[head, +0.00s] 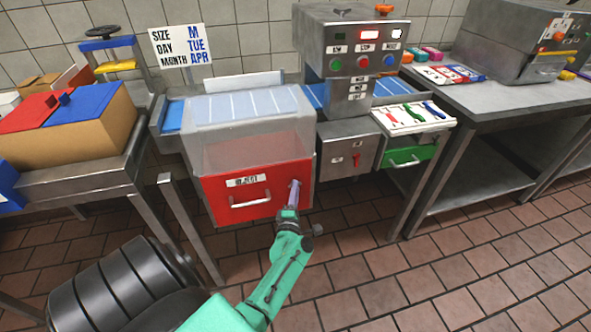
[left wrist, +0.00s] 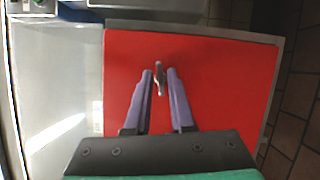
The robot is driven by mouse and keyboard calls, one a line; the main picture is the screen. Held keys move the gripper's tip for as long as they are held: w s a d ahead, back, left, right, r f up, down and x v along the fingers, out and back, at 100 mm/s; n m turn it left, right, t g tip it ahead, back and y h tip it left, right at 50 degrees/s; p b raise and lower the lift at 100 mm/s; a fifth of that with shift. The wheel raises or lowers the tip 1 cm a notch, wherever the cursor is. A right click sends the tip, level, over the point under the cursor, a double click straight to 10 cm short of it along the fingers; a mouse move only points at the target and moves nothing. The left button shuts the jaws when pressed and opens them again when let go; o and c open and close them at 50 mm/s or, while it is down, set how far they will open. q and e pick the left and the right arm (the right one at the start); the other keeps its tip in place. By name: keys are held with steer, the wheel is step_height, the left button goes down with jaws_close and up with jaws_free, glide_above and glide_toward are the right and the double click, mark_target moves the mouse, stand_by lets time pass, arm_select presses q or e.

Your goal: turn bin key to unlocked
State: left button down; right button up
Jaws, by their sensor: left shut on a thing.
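The reject bin has a red front panel (head: 262,196) with a white label, a pale bar handle (head: 250,201) and a clear box (head: 245,145) above it. My left gripper (head: 294,186) reaches up to the panel's right side. In the left wrist view, its purple fingers (left wrist: 159,76) stand on either side of the small metal key (left wrist: 159,66), which sticks out of the red panel (left wrist: 215,80), and are shut on it. The key looks roughly in line with the fingers. In the head view the fingers mostly hide the key. My right gripper is not in view.
A grey box (head: 340,150) with a small red switch stands right of the bin, beside a green drawer (head: 410,160). A table with a cardboard box (head: 85,130) is at left. A grey bench (head: 490,95) is at right.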

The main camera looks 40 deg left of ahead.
arm_select(q)
steer(key=shift+r+m+g+h+p, duration=0.1)
steer(key=shift+m+g+h+p, duration=0.25)
steer(key=shift+m+p, duration=0.8)
steer(key=c, duration=1)
jaws_free()
steer(key=p+v, duration=0.4)
steer(key=v, duration=1)
steer(key=shift+s+d, duration=0.2)
